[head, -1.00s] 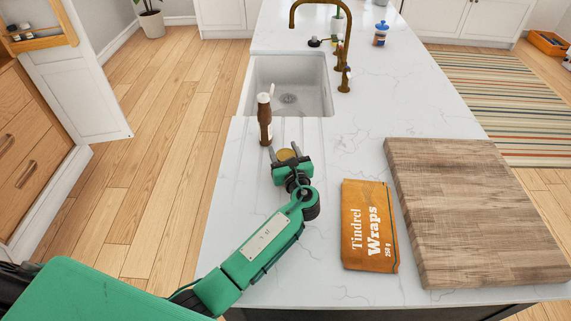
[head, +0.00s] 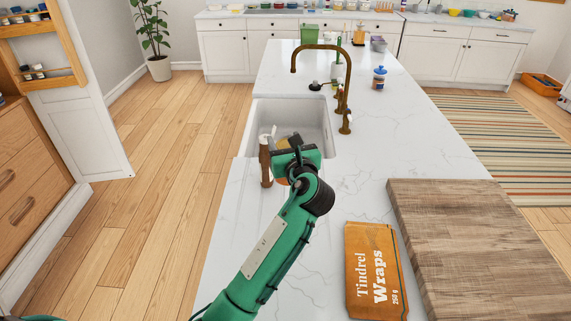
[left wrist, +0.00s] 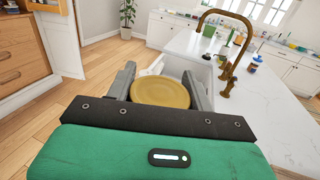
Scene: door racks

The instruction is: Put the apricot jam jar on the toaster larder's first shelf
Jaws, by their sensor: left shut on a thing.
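My left gripper (head: 286,143) is shut on a jar with a round gold lid (left wrist: 160,92), raised above the counter near the sink. In the left wrist view the lid sits between the two grey fingers; the label is hidden, so I cannot read whether it is apricot jam. At the left of the head view stands a wooden cabinet (head: 28,190) with an open white door (head: 85,130) carrying wooden racks (head: 52,79) with small jars. I cannot tell whether it is the toaster larder. My right gripper is not in view.
A brown bottle (head: 265,163) stands close beside my left gripper. The sink (head: 318,112) and brass tap (head: 345,90) are beyond. An orange wraps packet (head: 374,270) and wooden board (head: 480,240) lie on the counter. Open floor (head: 165,190) separates counter and cabinet.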

